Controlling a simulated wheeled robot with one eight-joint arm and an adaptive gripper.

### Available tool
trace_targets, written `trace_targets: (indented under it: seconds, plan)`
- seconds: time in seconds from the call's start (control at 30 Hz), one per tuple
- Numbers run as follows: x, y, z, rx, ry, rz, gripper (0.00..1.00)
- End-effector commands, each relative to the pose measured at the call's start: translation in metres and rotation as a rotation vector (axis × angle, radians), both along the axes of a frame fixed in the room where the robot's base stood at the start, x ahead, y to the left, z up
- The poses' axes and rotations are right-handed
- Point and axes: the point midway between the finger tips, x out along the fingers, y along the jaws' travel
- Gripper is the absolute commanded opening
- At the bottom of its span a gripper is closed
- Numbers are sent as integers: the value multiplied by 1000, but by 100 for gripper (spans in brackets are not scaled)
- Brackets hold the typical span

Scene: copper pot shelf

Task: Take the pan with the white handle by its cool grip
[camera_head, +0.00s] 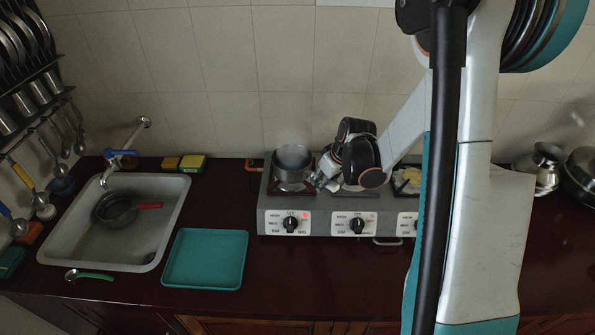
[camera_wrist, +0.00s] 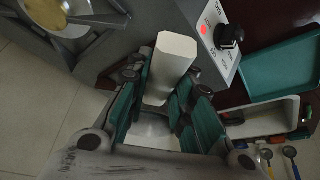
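A grey metal pan (camera_head: 292,165) stands on the left burner in the head view. Its handle is hidden there by my gripper (camera_head: 322,178), which is just to its right. In the wrist view a thick white handle (camera_wrist: 171,62) lies between the two teal-padded fingers of my gripper (camera_wrist: 165,92). The fingers stand apart on either side of the handle; I cannot tell whether either pad touches it. A pale rounded surface, probably the pan (camera_wrist: 150,130), shows partly between the fingers, mostly hidden.
The grey stove (camera_head: 325,222) has front knobs, with a red light by the left one. A pan with yellow contents (camera_wrist: 62,14) sits on another burner. A teal tray (camera_head: 206,259) and a sink (camera_head: 160,235) holding a dark pan (camera_head: 117,209) are left. The tiled wall is behind.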

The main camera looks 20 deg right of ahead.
Motion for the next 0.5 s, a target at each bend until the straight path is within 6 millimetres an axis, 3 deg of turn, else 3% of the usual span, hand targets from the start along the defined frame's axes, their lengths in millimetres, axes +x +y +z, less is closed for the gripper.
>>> trace_targets:
  seconds: [0.5]
  plan:
    - [0,0,5,1,-2,0,0]
